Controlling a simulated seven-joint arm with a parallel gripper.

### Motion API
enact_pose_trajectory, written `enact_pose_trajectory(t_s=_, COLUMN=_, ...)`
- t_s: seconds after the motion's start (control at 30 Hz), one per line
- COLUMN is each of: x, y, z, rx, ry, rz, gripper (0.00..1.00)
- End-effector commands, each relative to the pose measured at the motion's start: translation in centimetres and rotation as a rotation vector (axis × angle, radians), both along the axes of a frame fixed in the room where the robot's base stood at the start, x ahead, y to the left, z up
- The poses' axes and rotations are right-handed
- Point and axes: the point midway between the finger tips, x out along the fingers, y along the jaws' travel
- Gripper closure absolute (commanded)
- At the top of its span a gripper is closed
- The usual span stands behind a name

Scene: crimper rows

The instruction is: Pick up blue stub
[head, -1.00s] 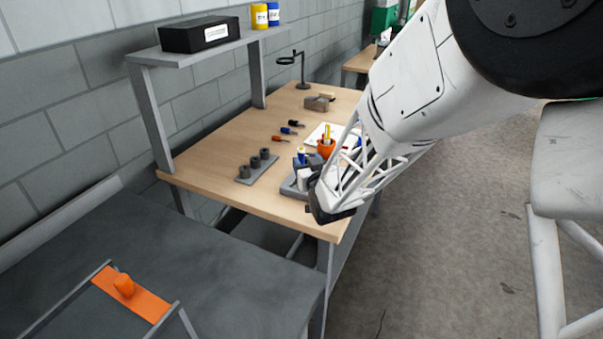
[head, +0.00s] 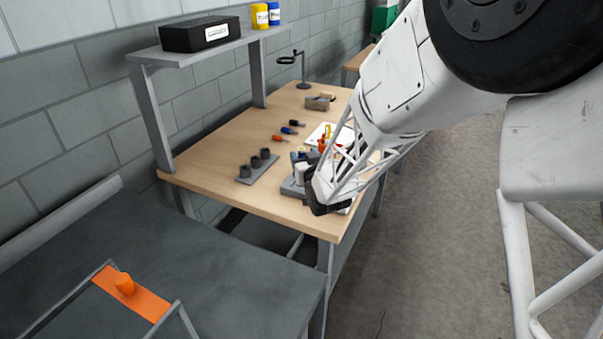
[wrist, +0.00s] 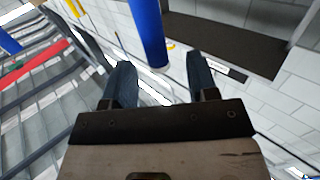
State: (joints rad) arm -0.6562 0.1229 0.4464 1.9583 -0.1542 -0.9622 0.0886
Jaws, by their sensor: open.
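A small blue piece that looks like the blue stub (head: 289,131) lies on the wooden workbench (head: 225,150), between a red one (head: 280,139) and a black one (head: 297,124). My gripper (head: 318,206) is at the bench's front right edge, by a grey holder, to the right of the blue piece and nearer the camera. In the wrist view my gripper (wrist: 160,80) has its two fingers apart with nothing held between them. A blue upright shape (wrist: 150,35) shows beyond the fingers; I cannot tell what it is.
A grey block with several dark cups (head: 257,168) stands left of the grey holder (head: 292,187). An orange cup with tools (head: 322,146) is behind my gripper. A grey shelf (head: 215,42) rises over the bench's left side. Bare wood lies around the small pieces.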

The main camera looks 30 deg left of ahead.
Motion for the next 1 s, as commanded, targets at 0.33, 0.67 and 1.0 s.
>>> enact_pose_trajectory(t_s=0.33, x=2.1, y=1.7, z=0.2, rx=0.001, ry=-0.001, rz=0.0, gripper=0.47)
enact_pose_trajectory(t_s=0.67, x=3.5, y=3.2, z=0.3, rx=0.0, ry=0.0, rz=0.0, gripper=0.47)
enact_pose_trajectory(t_s=1.0, x=3.6, y=3.2, z=0.2, rx=0.0, ry=0.0, rz=0.0, gripper=0.47)
